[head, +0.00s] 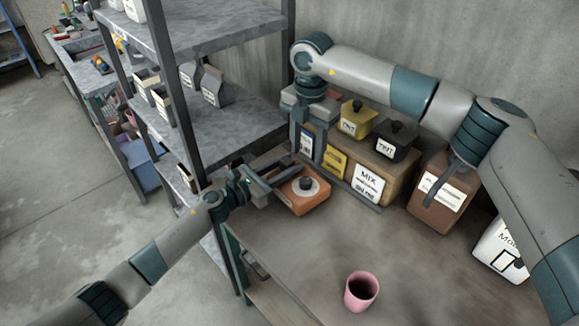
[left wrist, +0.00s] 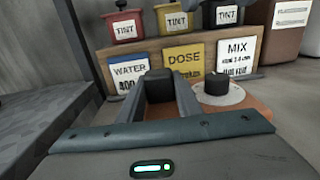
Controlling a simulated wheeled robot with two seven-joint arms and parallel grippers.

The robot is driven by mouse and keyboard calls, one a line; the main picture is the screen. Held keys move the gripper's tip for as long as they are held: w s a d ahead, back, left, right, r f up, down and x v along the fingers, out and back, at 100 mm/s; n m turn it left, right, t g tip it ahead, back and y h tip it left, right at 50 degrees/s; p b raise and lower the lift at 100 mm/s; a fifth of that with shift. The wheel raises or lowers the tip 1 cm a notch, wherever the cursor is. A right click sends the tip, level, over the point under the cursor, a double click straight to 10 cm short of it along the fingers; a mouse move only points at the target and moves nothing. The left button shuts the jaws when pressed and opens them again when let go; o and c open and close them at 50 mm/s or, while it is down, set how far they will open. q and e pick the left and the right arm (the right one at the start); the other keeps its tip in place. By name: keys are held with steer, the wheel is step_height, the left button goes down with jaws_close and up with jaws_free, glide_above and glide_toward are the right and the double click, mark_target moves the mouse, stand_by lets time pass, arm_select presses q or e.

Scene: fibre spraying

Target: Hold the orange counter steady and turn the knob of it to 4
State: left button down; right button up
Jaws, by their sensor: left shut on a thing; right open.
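The orange counter (head: 303,202) sits on the table in front of the labelled boxes. It has a pale round dial and a black knob (head: 305,184) on top. The knob also shows in the left wrist view (left wrist: 216,86); the digits on the dial are too small to read. My left gripper (head: 278,178) is shut on the counter at its left side; its fingers partly hide the counter in the left wrist view (left wrist: 158,95). My right gripper (head: 309,132) is open, pointing down behind the counter, near the WATER sign, apart from the knob.
Behind the counter is a wooden rack with WATER (left wrist: 130,76), DOSE (left wrist: 183,62) and MIX (head: 368,184) signs and TINT pots (head: 356,118). A brown container (head: 440,193) stands to the right, a pink cup (head: 361,291) in front. Grey shelving (head: 205,128) stands left. The middle table is clear.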

mark_target(306, 180)
step_height(306, 180, up, 2)
steer(key=n, duration=3.1)
steer(key=shift+r, duration=0.15)
step_height(306, 180, down, 12)
steer(key=shift+c, duration=0.4)
steer(key=c, duration=1)
